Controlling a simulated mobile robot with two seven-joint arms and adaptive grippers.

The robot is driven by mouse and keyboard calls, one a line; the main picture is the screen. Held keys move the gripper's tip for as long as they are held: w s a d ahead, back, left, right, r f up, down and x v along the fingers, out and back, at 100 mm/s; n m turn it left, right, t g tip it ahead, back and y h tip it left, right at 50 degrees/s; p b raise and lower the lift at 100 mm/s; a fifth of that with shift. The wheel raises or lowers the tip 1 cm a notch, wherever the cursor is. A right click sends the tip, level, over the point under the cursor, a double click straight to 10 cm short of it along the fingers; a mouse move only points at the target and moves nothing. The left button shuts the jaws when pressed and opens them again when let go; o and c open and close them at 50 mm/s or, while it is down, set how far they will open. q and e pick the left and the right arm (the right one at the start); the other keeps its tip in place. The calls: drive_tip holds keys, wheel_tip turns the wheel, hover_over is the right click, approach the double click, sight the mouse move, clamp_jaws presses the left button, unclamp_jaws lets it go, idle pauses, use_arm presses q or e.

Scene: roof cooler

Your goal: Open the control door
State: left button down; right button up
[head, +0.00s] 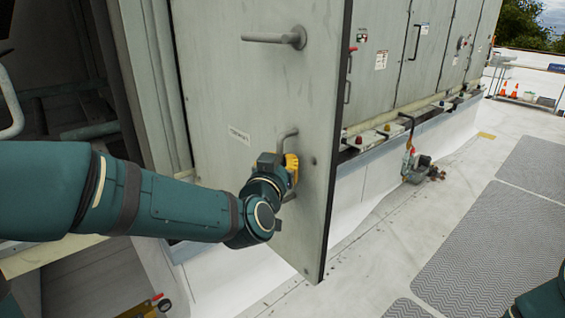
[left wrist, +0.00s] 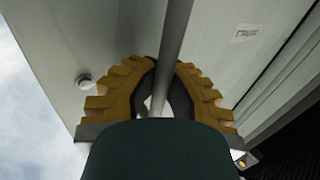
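The control door (head: 240,90) is a tall grey panel with a small text label (head: 239,135). In the head view it stands swung out from the cabinet, its dark free edge towards the right. A lever handle (head: 275,38) sits high on it, and a bar-shaped pull handle (head: 289,133) lower down. My left gripper (head: 291,168), with yellow fingers, is at the pull handle. In the left wrist view the handle bar (left wrist: 175,45) runs between the two curved fingers, which close around it. My right gripper is not in view.
A dark opening with pipes (head: 12,105) lies left of the door. More grey cabinet doors (head: 380,60) line the unit to the right. A valve fitting (head: 416,165) stands beside its base.

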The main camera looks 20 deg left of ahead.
use_arm(q)
drive_tip(key=shift+s+f, duration=0.1)
drive_tip(key=shift+s, duration=0.25)
drive_tip(key=shift+d, duration=0.1)
drive_tip(key=c, duration=1)
unclamp_jaws()
drive_tip(key=shift+d, duration=0.1)
drive_tip(key=shift+a, duration=0.2)
drive_tip(key=shift+s, duration=0.1)
drive_tip(key=s, duration=0.7)
drive_tip(key=shift+s+d, duration=0.2)
